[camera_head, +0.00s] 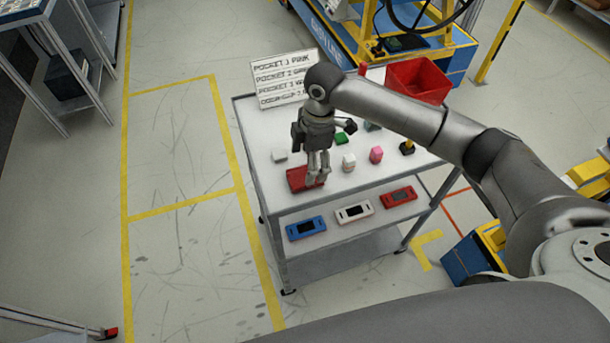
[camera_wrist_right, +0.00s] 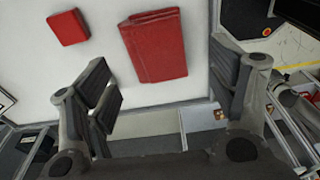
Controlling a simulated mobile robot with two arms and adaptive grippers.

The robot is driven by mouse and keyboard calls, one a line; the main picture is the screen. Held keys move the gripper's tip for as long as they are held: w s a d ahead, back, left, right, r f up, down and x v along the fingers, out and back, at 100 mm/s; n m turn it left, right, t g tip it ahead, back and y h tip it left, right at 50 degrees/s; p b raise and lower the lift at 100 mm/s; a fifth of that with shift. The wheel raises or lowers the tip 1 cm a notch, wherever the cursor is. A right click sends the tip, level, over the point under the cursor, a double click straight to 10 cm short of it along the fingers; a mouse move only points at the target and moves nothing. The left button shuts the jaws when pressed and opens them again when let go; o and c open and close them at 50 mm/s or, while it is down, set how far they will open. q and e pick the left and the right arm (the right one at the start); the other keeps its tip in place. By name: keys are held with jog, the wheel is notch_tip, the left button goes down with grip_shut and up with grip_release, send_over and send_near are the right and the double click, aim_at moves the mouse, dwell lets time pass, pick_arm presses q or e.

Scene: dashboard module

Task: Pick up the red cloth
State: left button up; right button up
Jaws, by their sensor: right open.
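The red cloth (camera_head: 298,180) lies flat near the front left corner of the white cart top. My right gripper (camera_head: 318,181) points down over it and hides part of it. In the right wrist view the cloth (camera_wrist_right: 154,46) looks folded, with a layered edge. There my right gripper (camera_wrist_right: 163,66) is open, with its fingers on either side of the cloth and nothing held between them. I cannot tell the exact height of the fingertips above the cloth. My left gripper is not in view.
A small red block (camera_wrist_right: 68,27) lies beside the cloth. White (camera_head: 348,162), pink (camera_head: 376,155) and green (camera_head: 341,138) pieces stand on the cart top. A lettered sign (camera_head: 283,80) and a red bin (camera_head: 420,80) are at the back. Blue, white and red modules (camera_head: 398,197) sit below.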

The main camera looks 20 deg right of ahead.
aim_at(295, 177)
jog(key=f, duration=0.1)
jog(key=f+p, duration=0.1)
jog(key=f, duration=0.2)
jog(key=shift+a+f+p, duration=0.15)
jog(key=shift+a+p, duration=0.2)
jog(key=shift+p, duration=0.05)
jog(key=shift+f, duration=0.5)
jog(key=c, duration=1)
